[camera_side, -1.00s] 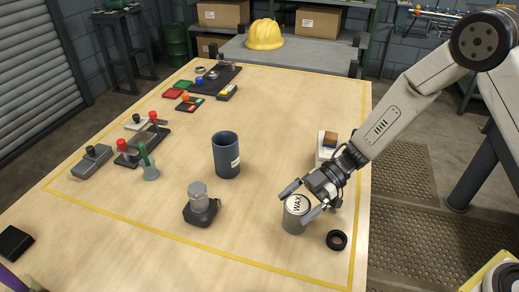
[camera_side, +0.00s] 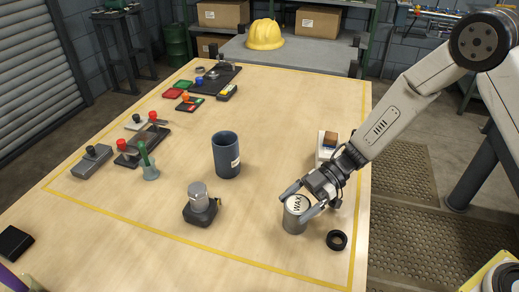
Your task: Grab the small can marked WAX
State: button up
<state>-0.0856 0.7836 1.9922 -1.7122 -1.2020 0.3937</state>
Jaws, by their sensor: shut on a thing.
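The small grey can marked WAX (camera_side: 295,218) stands upright on the wooden table at the front right, its white lid with the black lettering facing up. My gripper (camera_side: 303,204) reaches in from the right and is shut on the can near its top, one finger on each side. The can looks to be at table level; I cannot tell whether it is lifted at all. The gripper's right finger hides part of the can's side.
A black ring (camera_side: 337,240) lies just right of the can. A dark blue cup (camera_side: 226,156) and a grey cylinder on a black base (camera_side: 199,205) stand to the left. A white block with a brown top (camera_side: 327,146) sits behind my gripper.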

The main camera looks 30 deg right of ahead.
aim_at(297, 203)
jog(key=shift+r, duration=0.1)
jog(key=shift+r, duration=1.55)
jog(key=s+d+r, duration=0.5)
jog(key=s+r, duration=0.4)
jog(key=s, duration=0.4)
jog(key=shift+d+r, duration=0.15)
jog(key=shift+r, duration=0.2)
jog(key=shift+w, duration=0.15)
